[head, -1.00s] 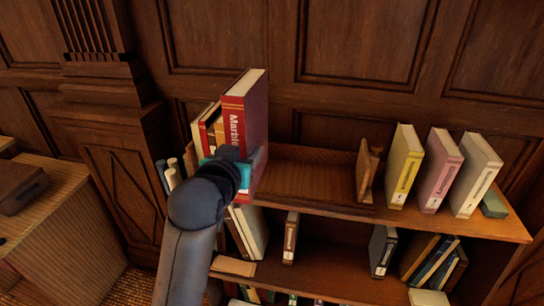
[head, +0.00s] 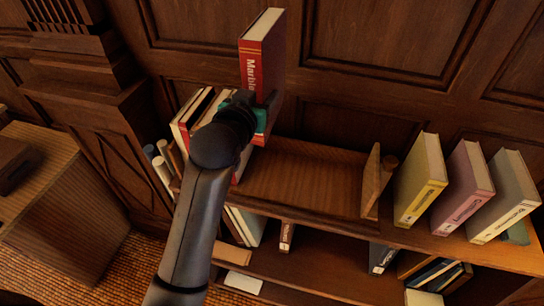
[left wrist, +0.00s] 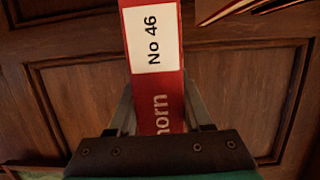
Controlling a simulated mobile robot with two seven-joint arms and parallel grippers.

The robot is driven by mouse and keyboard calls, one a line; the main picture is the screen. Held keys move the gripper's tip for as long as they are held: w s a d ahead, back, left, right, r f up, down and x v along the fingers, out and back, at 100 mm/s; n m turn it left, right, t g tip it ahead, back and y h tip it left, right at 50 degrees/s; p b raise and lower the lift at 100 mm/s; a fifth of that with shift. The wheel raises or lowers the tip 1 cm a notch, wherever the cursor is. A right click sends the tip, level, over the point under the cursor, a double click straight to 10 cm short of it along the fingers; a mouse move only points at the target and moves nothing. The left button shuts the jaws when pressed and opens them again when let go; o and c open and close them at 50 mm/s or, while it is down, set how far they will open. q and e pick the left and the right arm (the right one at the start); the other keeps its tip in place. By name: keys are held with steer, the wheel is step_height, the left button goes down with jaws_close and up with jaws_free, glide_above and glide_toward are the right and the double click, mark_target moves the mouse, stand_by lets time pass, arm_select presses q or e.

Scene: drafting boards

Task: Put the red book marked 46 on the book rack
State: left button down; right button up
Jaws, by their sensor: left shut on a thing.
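The red book (head: 262,48) with a white label is held upright above the left part of the book rack (head: 312,185), beside the books standing there. In the left wrist view the book's spine (left wrist: 160,88) carries the label "No 46". My left gripper (head: 264,110) is shut on the book, with a finger on each side of it in the left wrist view (left wrist: 157,112). The book's lower end is partly hidden by my gripper. The rack is a wooden trough with an upright end piece (head: 371,182); its middle is empty. My right gripper is not in view.
Several books (head: 188,122) stand at the rack's left end. Yellow (head: 421,180), pink (head: 465,187) and grey (head: 506,194) books stand right of the rack. A panelled wall (head: 400,40) rises close behind.

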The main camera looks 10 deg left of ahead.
arm_select(q)
steer(key=shift+w, duration=0.2)
step_height(320, 180, down, 19)
steer(key=b, duration=0.2)
stand_by(0.4)
steer(key=shift+f+b, duration=0.15)
steer(key=shift+b, duration=0.15)
steer(key=shift+f, duration=0.15)
steer(key=shift+c, duration=1.6)
jaws_free()
steer(key=shift+s+f, duration=0.1)
steer(key=shift+f, duration=0.15)
steer(key=v, duration=1.2)
steer(key=shift+p, duration=0.4)
